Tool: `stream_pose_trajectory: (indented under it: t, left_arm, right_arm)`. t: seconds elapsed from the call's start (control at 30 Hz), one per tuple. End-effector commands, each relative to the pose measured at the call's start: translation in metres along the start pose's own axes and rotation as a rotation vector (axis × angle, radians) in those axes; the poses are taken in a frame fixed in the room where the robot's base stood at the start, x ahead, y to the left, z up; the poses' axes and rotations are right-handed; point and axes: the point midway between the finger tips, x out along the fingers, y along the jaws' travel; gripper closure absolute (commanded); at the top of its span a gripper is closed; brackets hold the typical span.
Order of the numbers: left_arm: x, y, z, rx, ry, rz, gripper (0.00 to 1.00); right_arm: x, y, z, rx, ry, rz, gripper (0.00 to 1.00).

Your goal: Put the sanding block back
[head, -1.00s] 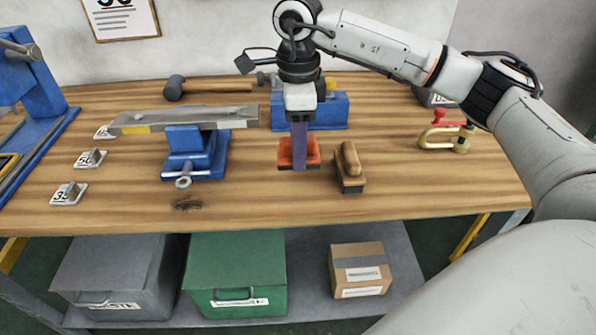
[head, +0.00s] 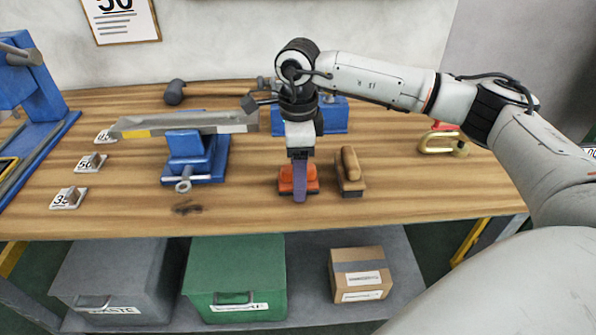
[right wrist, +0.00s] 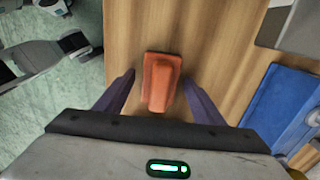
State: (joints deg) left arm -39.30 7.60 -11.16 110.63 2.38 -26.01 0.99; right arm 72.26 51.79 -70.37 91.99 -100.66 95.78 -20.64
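The sanding block, an orange-red block with a dark underside (head: 286,181), is near the front middle of the bench and appears to rest on it. It also shows in the right wrist view (right wrist: 160,85). My right gripper (head: 300,198) is down over the block, and one purple finger hides its middle in the head view. In the right wrist view the gripper (right wrist: 159,77) is open. Its fingers stand one on each side of the block with a gap at both sides. My left gripper is not in view.
A wooden-handled brush (head: 350,172) lies just right of the block. A blue vise (head: 190,155) holding a metal bar (head: 185,123) stands to the left. A clamp (head: 443,143) lies at the right. Number plates stand at the far left. The front bench strip is clear.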

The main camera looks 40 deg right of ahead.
Motion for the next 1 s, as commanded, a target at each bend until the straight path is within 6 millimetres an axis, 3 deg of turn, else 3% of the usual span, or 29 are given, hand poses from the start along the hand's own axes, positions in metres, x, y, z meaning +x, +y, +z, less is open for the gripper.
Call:
stream_pose_trajectory:
  t: [0.37,0.8,1.0]
  left_arm:
    - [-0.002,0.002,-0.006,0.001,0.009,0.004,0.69]
    - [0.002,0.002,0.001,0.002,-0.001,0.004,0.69]
    - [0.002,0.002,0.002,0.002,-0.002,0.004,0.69]
  right_arm:
    - [-0.007,0.000,0.001,-0.001,-0.002,-0.001,0.38]
    - [-0.094,0.000,0.001,-0.001,-0.003,-0.003,0.38]
    - [-0.118,0.000,0.001,-0.001,-0.001,0.000,0.38]
